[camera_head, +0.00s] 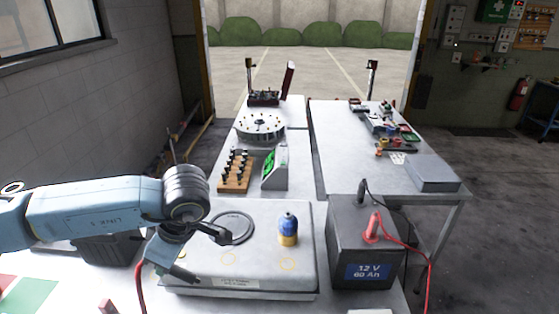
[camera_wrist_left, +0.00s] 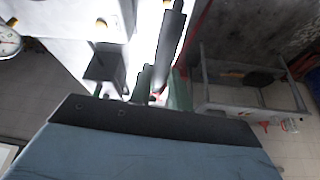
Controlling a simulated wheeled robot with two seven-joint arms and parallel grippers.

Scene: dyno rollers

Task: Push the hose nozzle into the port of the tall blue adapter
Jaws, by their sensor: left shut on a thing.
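A tall blue adapter (camera_head: 288,226) with a yellow lower part stands upright on the white raised platform, right of its middle. Its port is too small to make out. My left gripper (camera_head: 178,260) is left of the adapter and apart from it, over the platform's front left corner. In the left wrist view the gripper (camera_wrist_left: 160,88) is shut on a long dark rod-like piece (camera_wrist_left: 172,42), which looks like the hose nozzle. A red hose (camera_head: 140,285) hangs below the gripper in the head view. My right gripper is not in view.
The platform (camera_head: 240,275) carries a dark ring (camera_head: 232,228) left of the adapter. A dark battery box (camera_head: 362,245) with a red cable stands close at right. Behind are a wooden peg rack (camera_head: 234,178) and a green-faced device (camera_head: 274,168).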

